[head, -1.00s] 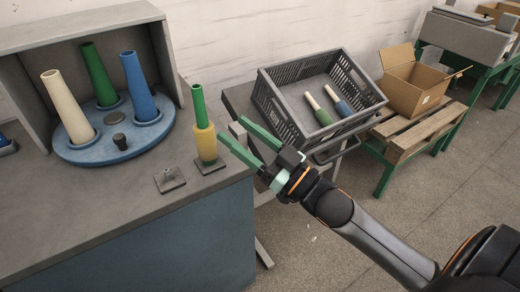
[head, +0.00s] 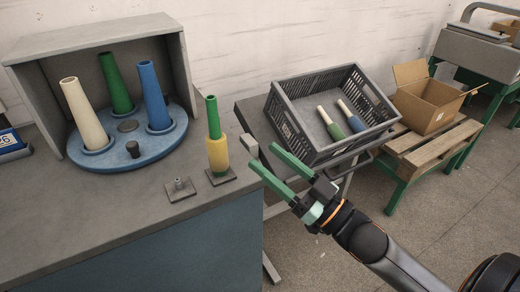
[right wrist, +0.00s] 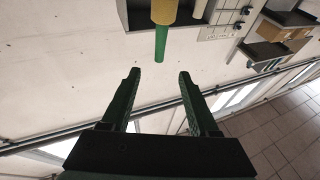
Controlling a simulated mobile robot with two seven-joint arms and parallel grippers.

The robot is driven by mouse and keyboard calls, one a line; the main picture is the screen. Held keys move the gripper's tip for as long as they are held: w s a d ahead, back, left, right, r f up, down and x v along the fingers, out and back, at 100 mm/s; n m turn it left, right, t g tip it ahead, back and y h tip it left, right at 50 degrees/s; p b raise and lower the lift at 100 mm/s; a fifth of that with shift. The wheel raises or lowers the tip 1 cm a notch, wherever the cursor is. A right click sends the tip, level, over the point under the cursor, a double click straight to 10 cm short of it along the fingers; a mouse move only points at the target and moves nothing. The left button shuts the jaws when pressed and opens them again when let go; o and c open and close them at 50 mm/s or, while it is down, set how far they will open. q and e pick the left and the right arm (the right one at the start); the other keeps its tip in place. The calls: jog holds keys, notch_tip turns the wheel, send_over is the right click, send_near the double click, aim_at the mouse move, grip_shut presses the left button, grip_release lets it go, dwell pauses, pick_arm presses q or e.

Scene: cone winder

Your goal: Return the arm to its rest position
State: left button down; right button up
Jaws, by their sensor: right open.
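My right gripper (head: 270,163) is open and empty in the head view. Its green fingers point up and left, to the right of a green cone with yellow yarn (head: 216,152) and apart from it. That cone stands upright on a small square base (head: 224,179) at the bench's right edge. In the right wrist view the two fingers (right wrist: 158,78) are spread with nothing between them, and the yarn cone (right wrist: 162,38) shows beyond their tips. My left gripper is not in view.
A blue round plate (head: 80,157) holds white, green and blue cones. An empty small base (head: 180,189) sits on the bench (head: 105,215). A grey crate (head: 310,150) with two wound cones is behind my gripper. A cardboard box (head: 425,108) rests on a pallet at right.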

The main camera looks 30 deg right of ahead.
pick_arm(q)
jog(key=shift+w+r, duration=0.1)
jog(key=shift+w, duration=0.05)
pick_arm(e)
notch_tip(320, 180, down, 21)
jog(key=s+a+m+g+h, duration=0.1)
jog(key=m+g+h, duration=0.2)
jog(key=g+h, duration=0.2)
jog(key=s+a+f+g, duration=0.3)
jog(key=s+a+f, duration=0.15)
jog(key=f, duration=0.25)
jog(key=s+a+f+g, duration=0.35)
jog(key=s+f, duration=0.25)
jog(key=f, duration=0.2)
pick_arm(q)
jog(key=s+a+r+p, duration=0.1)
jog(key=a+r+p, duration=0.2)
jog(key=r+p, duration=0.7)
jog(key=p, duration=0.3)
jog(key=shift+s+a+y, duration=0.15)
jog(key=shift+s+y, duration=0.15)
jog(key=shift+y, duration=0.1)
pick_arm(e)
jog(key=d+r+h, duration=0.1)
jog(key=d+r, duration=0.2)
jog(key=r, duration=0.7)
jog(key=shift+s+d+r, duration=0.35)
jog(key=shift+d+r, duration=0.05)
jog(key=shift+t, duration=0.25)
